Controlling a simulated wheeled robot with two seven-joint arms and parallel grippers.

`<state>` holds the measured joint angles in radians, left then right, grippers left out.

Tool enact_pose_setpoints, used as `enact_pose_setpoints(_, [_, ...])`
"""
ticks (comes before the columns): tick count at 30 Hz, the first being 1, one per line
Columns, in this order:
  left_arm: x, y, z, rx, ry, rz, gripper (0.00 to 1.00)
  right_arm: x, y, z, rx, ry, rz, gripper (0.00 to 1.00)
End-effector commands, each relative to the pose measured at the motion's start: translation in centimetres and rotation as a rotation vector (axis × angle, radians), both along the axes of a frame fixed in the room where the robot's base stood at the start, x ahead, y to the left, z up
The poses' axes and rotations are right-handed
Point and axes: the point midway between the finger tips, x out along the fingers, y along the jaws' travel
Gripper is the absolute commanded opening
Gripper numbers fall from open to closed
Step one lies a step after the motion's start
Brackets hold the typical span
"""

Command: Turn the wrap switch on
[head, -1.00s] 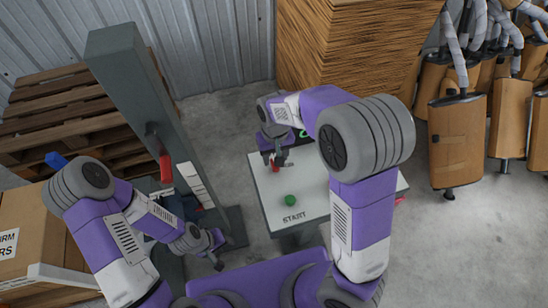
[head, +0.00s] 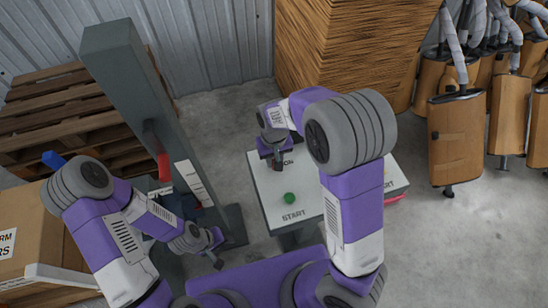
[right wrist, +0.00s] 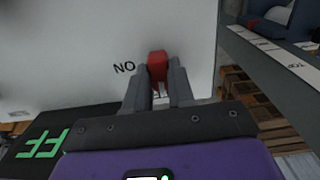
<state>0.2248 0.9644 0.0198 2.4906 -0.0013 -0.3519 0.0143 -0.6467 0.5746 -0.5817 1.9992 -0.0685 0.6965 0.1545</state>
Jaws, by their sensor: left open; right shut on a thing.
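The white control panel (head: 262,196) stands ahead of me, with a green START button (head: 289,197). Near its far edge, by a partly hidden ON label, is the red switch. In the right wrist view the red switch lever (right wrist: 157,64) sits between the fingers of my right gripper (right wrist: 158,84), which is shut on it beside the ON label (right wrist: 124,68). In that view, part of a dark display (right wrist: 85,118) shows green letters, upside down, reading FF. My left gripper (head: 219,248) is open and empty, low by the grey column's foot.
A tall grey column (head: 135,100) with a red handle (head: 162,165) stands at left. Wooden pallets (head: 70,115) and a cardboard box (head: 35,235) are beyond my left arm.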

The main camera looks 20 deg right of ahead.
Motion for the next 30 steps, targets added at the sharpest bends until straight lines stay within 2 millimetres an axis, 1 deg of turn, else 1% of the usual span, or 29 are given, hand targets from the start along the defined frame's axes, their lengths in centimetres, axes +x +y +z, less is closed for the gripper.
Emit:
enact_pose_setpoints(8, [0.0,0.0,0.4,0.0,0.0,0.0,0.43,0.0,0.0,0.1,-0.001,-0.001,-0.039,0.0])
enact_pose_setpoints(14, [0.0,0.0,1.3,0.0,0.0,0.0,0.43,0.0,0.0,0.2,0.0,0.001,-0.147,0.0])
enact_pose_setpoints(30, [0.0,0.0,4.8,0.0,0.0,0.0,0.43,0.0,0.0,0.3,-0.001,0.0,-0.643,0.0])
